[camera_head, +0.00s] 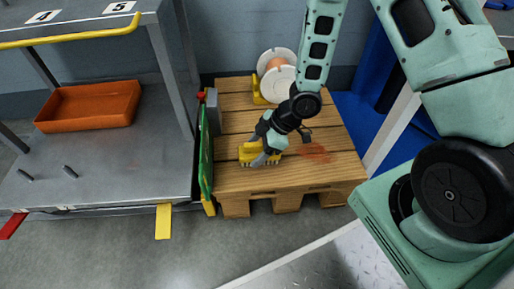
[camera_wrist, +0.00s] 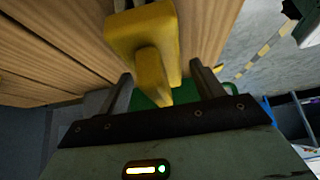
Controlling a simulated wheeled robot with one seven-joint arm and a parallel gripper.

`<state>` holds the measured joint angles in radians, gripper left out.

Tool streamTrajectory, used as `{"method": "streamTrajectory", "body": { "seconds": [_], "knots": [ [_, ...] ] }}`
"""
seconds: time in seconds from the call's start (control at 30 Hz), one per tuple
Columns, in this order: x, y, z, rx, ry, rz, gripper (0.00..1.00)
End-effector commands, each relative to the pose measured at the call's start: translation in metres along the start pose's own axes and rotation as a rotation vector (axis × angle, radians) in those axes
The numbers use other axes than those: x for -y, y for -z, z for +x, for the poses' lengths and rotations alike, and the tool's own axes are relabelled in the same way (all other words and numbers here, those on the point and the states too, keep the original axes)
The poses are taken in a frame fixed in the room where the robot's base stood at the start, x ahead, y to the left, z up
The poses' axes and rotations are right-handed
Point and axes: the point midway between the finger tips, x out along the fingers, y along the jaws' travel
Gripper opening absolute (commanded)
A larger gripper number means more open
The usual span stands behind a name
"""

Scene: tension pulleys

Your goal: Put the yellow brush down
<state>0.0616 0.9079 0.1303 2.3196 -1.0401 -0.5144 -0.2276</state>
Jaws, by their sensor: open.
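The yellow brush (camera_head: 249,153) rests on the wooden pallet table (camera_head: 300,178), near its front left. In the wrist view the yellow brush (camera_wrist: 150,45) is close ahead, its narrow end between my two fingers. My gripper (camera_head: 265,156) is right at the brush in the head view. In the wrist view my gripper (camera_wrist: 160,88) is open, with a gap visible between the fingers and the brush. The brush's bristle side is partly hidden.
A white reel (camera_head: 278,82) on a yellow stand is at the table's back. A green panel (camera_head: 206,150) borders its left side. A red stain (camera_head: 316,152) marks the right boards. An orange tray (camera_head: 88,106) sits on the grey metal bench (camera_head: 130,165).

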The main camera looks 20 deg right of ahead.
Motion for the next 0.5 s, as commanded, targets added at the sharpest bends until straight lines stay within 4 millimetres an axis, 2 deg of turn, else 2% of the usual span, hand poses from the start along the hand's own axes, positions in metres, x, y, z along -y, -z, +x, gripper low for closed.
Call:
{"method": "streamTrajectory", "body": {
  "seconds": [0.5],
  "knots": [
    [0.0, 0.003, -0.094, 0.0, -0.002, 0.003, 0.67]
  ]
}}
